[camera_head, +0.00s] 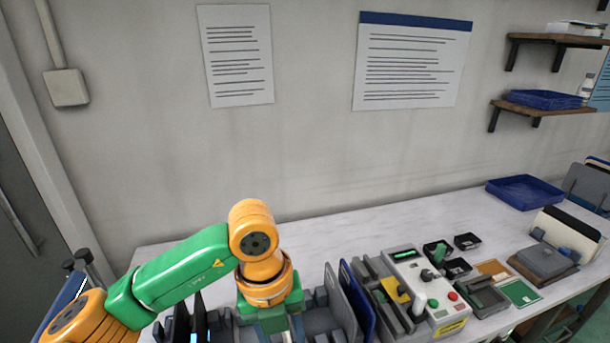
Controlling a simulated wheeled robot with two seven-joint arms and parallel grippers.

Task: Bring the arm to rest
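My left arm, green and orange, comes in from the lower left and bends down over the left part of the white table (320,229). Its wrist stands over a rack of grey holders with dark and blue panels (358,302). The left gripper is below the bottom edge of the picture or hidden behind the wrist, so its fingers do not show. My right gripper does not show.
Right of the arm stands a grey control box (425,290) with buttons. Small black bins (467,242) and a green board (520,293) lie beyond it. A blue tray (525,191) sits at the back right.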

